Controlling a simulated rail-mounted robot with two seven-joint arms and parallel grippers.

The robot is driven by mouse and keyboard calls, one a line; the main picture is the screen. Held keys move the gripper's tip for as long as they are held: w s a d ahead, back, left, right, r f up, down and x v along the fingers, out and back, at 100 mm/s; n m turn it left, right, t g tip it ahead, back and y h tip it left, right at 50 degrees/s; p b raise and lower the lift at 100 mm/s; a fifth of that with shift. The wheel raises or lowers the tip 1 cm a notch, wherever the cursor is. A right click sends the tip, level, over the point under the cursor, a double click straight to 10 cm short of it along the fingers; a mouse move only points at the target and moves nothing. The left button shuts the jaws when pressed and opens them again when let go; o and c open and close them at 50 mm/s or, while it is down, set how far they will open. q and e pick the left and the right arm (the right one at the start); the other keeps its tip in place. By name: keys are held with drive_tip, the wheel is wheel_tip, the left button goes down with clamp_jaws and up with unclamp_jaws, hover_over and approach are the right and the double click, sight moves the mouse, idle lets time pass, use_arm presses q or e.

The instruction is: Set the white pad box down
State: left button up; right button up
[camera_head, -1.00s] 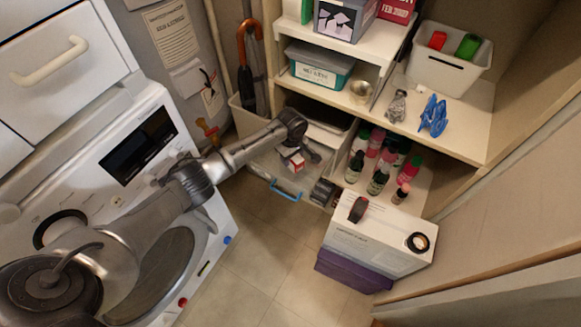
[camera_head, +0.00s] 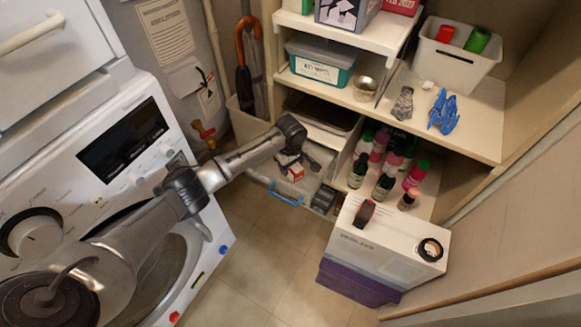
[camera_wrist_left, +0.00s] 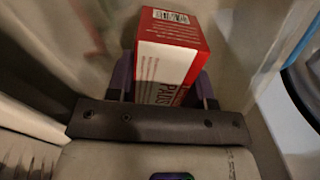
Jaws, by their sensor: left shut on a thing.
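The white pad box (camera_head: 296,172), white with red faces, is in my left gripper (camera_head: 291,164), inside or just above the pulled-out clear drawer (camera_head: 262,177) with a blue handle (camera_head: 286,200). In the left wrist view the pad box (camera_wrist_left: 168,62) fills the space between the two purple fingers of the left gripper (camera_wrist_left: 163,92), which are shut on its sides. Its lettering and a barcode face the camera. I cannot tell whether its underside touches the drawer floor. My right gripper is not in view.
Several bottles (camera_head: 382,185) stand on the low shelf right of the drawer. A large white carton (camera_head: 385,240) rests on a purple box (camera_head: 350,287) in front. A washing machine (camera_head: 120,150) is at left. Tiled floor (camera_head: 265,255) is open between them.

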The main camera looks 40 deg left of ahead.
use_arm(q)
drive_tip(key=o, duration=0.8)
drive_tip(key=shift+f, duration=0.2)
drive_tip(key=shift+o, duration=0.6)
drive_tip(key=shift+r, duration=0.1)
drive_tip(key=shift+r, duration=0.2)
drive_tip(key=shift+r+p, duration=0.25)
drive_tip(key=shift+p, duration=0.15)
wheel_tip(320, 180, up, 4)
drive_tip(key=p, duration=0.5)
drive_tip(key=shift+f, duration=0.25)
